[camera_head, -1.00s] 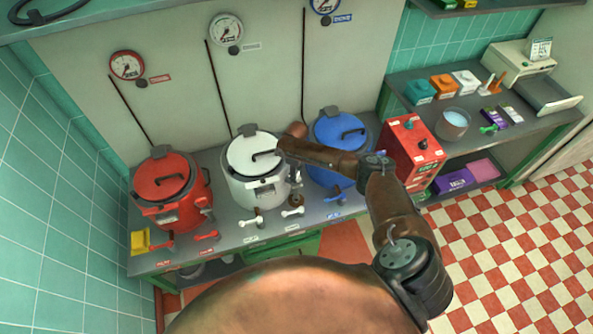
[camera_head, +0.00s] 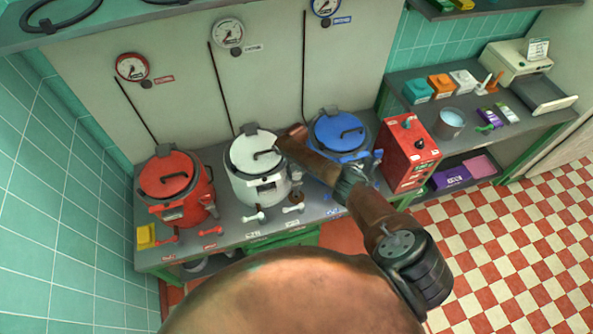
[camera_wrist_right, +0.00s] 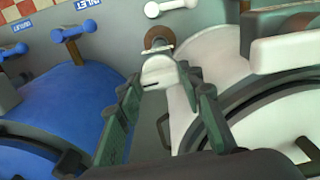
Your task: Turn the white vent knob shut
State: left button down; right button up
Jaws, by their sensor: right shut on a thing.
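The white kettle (camera_head: 243,185) stands in the middle of the counter, between the red and blue kettles. My right gripper (camera_wrist_right: 158,86) reaches down in the gap between the white and blue kettles. Its green fingers are shut on the white vent knob (camera_wrist_right: 159,72), a pale rounded piece at the fingertips. A brown round fitting (camera_wrist_right: 156,32) shows just beyond the knob. In the head view, my arm partly covers the gripper, and the knob is hard to make out. My left gripper is not in view.
The red kettle (camera_head: 172,200) stands left and the blue kettle (camera_head: 341,126) right, close to my arm. A red box (camera_head: 407,155) stands right of the blue kettle.

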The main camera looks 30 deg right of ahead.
aim_at(296, 172)
jog(key=shift+w+m, duration=0.15)
jog(key=shift+m, duration=0.25)
jog(key=o, duration=1.2)
jog(key=shift+c, duration=0.2)
notch_tip(296, 172, up, 12)
dwell(0.3)
